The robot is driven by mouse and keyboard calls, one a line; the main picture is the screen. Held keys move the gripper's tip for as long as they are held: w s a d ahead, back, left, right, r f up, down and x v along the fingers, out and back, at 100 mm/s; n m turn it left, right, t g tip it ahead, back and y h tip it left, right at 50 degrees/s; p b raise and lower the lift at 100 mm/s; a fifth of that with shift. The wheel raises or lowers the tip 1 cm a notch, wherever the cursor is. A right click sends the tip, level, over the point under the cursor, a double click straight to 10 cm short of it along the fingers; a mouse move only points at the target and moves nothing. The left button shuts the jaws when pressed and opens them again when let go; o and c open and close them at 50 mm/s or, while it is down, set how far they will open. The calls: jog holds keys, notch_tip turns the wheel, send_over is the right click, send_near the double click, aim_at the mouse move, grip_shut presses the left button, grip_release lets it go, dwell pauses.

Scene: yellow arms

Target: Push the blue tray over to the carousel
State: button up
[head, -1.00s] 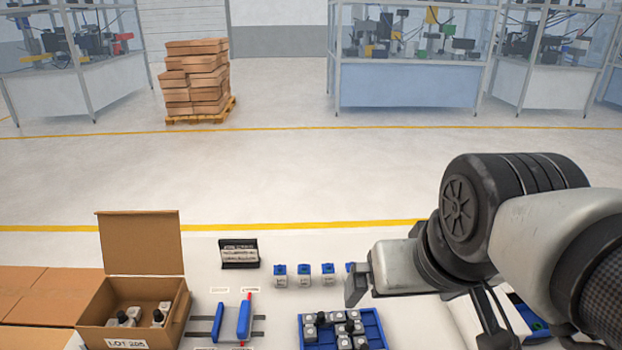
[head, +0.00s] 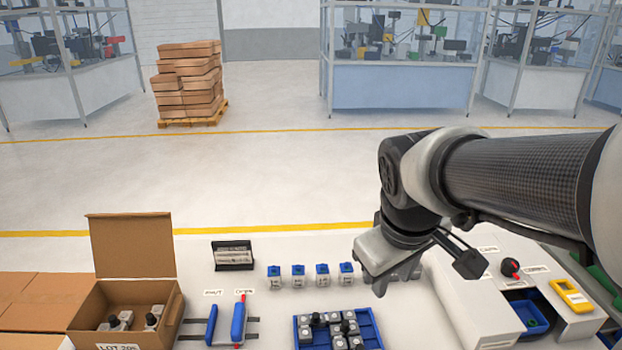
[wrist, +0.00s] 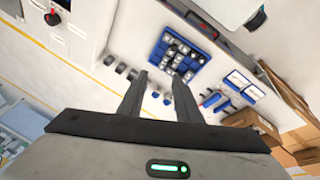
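The blue tray (head: 370,326) lies on the white worktop at the bottom middle of the head view, holding several grey and white cube-shaped parts. It also shows at the top middle of the wrist view (wrist: 156,52). My gripper (head: 379,285) hangs above the worktop, behind and to the right of the tray in the head view, not touching it. In the wrist view my gripper (wrist: 160,82) has its two fingers apart with nothing between them. I cannot clearly identify the carousel; grey round parts partly hidden behind my gripper show in the head view.
Several blue-topped blocks (head: 298,275) stand in a row behind the tray. A blue-handled slide fixture (head: 238,322) and an open cardboard box (head: 130,305) are left. A white housing (head: 470,300) with a knob and a yellow device (head: 572,296) is right.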

jog(key=w+f+n, duration=0.2)
jog(key=f, duration=0.1)
jog(key=w+f+n+g, duration=0.1)
jog(key=w+f+n, duration=0.1)
jog(key=w+f, duration=0.1)
jog(key=w+d+f+n+g+b, duration=0.1)
jog(key=w+f+n, duration=0.1)
jog(key=f, duration=0.2)
jog(key=shift+w+d+f+h, duration=0.1)
jog(key=shift+w+f+h, duration=0.05)
jog(key=shift+f+h, duration=0.25)
grip_shut()
jog(key=w+f+n, duration=0.1)
jog(key=f+n, duration=0.1)
jog(key=f, duration=0.6)
jog(key=w+d+f+n+g, duration=0.1)
jog(key=f+n, duration=0.1)
jog(key=f, duration=0.6)
jog(key=w+d+f+n+b, duration=0.1)
jog(key=w+f+n, duration=0.1)
jog(key=f, duration=0.6)
jog(key=shift+n+g+h, duration=0.3)
jog(key=shift+n+g, duration=0.1)
jog(key=shift+n, duration=0.2)
jog(key=shift+d, duration=0.1)
